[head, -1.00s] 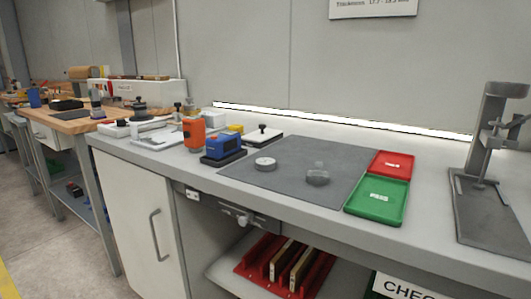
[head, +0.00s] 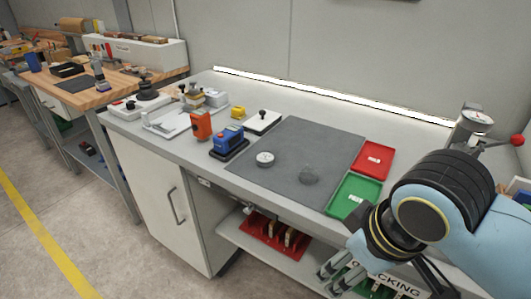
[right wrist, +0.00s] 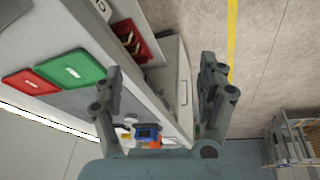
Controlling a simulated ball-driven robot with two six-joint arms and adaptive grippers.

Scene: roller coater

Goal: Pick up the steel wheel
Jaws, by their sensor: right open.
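I cannot tell for certain which is the steel wheel. My right gripper (head: 327,281) is open and empty, in front of the bench and below its top, apart from both pieces. Its two fingers stand wide apart in the right wrist view (right wrist: 160,72). My left gripper is out of view.
A green tray (head: 350,199) and a red tray (head: 372,160) lie right of the mat. A blue device (head: 228,143) and an orange one (head: 201,125) stand to its left. A gauge stand (head: 474,122) is partly behind my right arm. A shelf with a red rack (head: 270,233) is below.

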